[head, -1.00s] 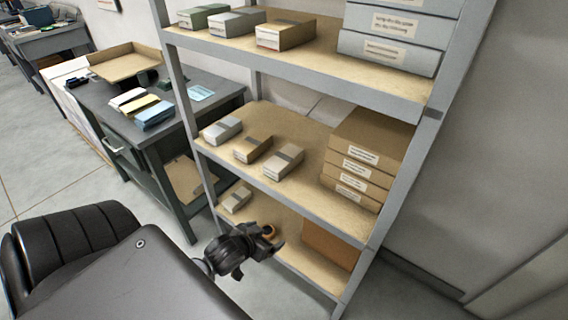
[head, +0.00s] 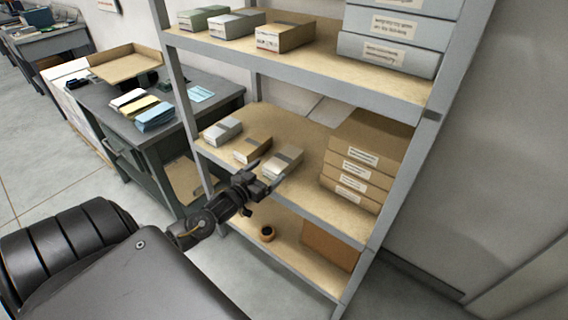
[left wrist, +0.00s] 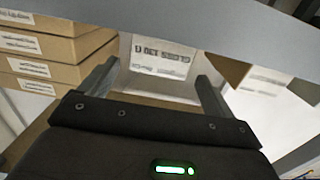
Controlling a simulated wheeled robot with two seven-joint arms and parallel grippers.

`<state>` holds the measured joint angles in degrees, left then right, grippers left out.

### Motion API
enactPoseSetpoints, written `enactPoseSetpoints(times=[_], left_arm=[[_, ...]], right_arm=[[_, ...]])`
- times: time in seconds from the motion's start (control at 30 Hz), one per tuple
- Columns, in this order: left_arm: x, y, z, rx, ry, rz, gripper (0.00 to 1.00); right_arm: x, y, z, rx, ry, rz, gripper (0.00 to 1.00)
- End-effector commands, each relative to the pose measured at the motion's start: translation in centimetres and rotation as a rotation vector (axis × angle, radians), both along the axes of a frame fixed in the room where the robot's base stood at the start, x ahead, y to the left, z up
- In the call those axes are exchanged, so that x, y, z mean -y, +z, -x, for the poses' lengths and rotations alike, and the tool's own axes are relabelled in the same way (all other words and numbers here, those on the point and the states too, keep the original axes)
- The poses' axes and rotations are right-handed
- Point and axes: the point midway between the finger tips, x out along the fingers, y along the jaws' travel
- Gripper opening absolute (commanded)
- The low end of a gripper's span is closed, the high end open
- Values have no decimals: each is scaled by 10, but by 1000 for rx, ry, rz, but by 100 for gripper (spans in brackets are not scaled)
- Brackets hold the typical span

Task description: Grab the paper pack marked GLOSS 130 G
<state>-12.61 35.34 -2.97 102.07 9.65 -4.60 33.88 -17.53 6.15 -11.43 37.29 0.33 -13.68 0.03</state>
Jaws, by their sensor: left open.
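A white paper pack with a grey band (head: 284,158) lies on the middle shelf, the rightmost of the small packs there. In the left wrist view the white pack (left wrist: 162,58) shows between the finger ends, its label upside down and blurred; it seems to read GLOSS 130 G. My left gripper (head: 266,174) is open and empty at the shelf's front edge, just in front of this pack. In the left wrist view its two fingers (left wrist: 153,86) stand wide apart, pointing at the pack. I cannot tell whether they reach past its front face. My right gripper is out of view.
A brown pack (head: 253,149) and another white pack (head: 223,130) lie to the left on the middle shelf (head: 318,206). Stacked brown boxes (head: 362,158) stand to the right. A tape roll (head: 267,233) sits on the lower shelf. More packs lie on the shelf above.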

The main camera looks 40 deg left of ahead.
Motion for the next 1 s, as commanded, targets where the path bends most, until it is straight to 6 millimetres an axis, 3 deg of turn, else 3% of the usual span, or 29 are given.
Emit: enactPoseSetpoints(times=[0.1, 0.37, 0.7, 1.0], left_arm=[[0, 0, -13, 0, 0, 0, 89], [0, -2, -22, -1, 0, 1, 89], [1, -10, -65, -1, 1, 1, 89], [1, -11, -68, -2, 0, 1, 87]], right_arm=[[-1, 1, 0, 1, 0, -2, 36], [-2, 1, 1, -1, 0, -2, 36], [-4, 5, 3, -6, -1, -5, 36], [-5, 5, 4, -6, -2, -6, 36]])
